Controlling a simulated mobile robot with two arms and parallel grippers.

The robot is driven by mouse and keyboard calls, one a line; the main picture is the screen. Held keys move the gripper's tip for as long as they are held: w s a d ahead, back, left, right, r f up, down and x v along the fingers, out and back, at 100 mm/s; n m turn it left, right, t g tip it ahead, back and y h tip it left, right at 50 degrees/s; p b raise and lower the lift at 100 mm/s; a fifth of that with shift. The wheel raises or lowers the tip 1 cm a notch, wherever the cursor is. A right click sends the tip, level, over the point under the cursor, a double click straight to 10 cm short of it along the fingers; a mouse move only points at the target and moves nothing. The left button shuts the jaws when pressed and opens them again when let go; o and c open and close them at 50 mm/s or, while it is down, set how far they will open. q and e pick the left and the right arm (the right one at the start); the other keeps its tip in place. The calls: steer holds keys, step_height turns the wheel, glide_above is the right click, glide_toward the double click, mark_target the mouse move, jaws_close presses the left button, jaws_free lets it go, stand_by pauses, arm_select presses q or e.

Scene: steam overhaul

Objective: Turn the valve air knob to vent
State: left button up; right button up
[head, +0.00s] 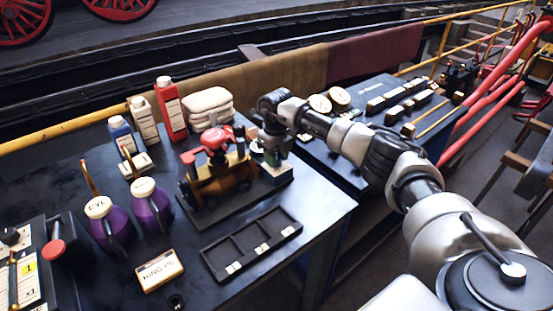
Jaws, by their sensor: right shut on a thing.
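My right gripper (273,152) points down at the right end of the dark base that carries the brass valve assembly (222,178) with its red handwheel (215,139). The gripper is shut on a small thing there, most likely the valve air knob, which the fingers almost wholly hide. A small pale block with green on it (274,170) shows just below the fingertips. I cannot read the knob's setting. My left gripper is not in view.
A black divided tray (251,246) lies in front of the valve. Purple oil cans (152,207), bottles (170,108) and folded cloths (208,105) stand left and behind. A small labelled box (160,270) lies at the front. A second bench (372,92) holds several parts.

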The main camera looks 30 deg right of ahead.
steer(key=shift+n, duration=0.6)
steer(key=o, duration=0.9)
step_height(320, 180, up, 11)
steer(key=shift+f+b, duration=0.1)
steer(key=shift+b, duration=0.85)
